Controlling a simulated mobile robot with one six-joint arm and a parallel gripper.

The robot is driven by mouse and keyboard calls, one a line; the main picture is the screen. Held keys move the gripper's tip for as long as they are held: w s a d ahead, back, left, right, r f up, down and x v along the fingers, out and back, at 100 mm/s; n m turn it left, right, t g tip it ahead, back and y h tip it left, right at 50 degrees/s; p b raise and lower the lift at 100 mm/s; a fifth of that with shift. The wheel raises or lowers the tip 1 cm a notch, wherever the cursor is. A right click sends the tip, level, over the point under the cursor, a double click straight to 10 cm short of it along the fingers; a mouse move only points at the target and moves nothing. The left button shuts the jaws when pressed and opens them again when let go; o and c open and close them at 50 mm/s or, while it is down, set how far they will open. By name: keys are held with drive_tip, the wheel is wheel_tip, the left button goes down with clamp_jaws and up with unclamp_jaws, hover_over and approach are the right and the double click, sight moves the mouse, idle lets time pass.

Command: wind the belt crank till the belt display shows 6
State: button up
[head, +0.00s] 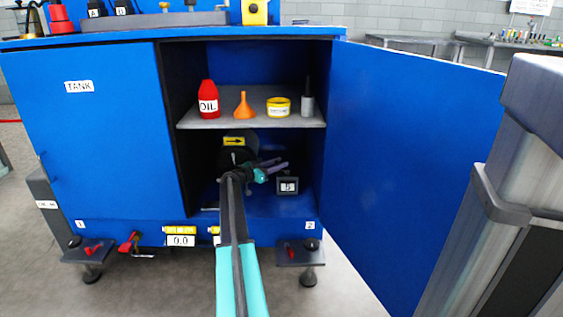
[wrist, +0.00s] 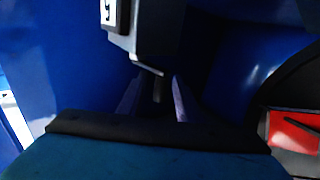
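The display (head: 288,185) is a small dark box with a white face, low inside the open cabinet; its digit is too small to read surely. In the wrist view a dark box with a white plate (wrist: 110,12) shows at the top, its character cut off. My gripper (head: 279,163) is inside the lower compartment, above and left of the display. In the wrist view its two purple fingers (wrist: 154,98) stand apart, with a dark peg (wrist: 158,88) showing between them and no clear contact. I cannot tell if the peg is the crank handle. My arm hides part of the mechanism.
A yellow arrow label (head: 234,141) sits on a dark round part behind my gripper. The shelf (head: 250,122) above holds an oil bottle (head: 209,100), a funnel (head: 244,105) and a yellow tin (head: 278,107). The open door (head: 410,150) bounds the right side.

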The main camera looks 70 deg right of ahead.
drive_tip(key=p+v, duration=0.4)
drive_tip(key=v, duration=0.7)
drive_tip(key=shift+w, duration=0.2)
drive_tip(key=shift+a+f, duration=0.1)
drive_tip(key=shift+w, duration=0.1)
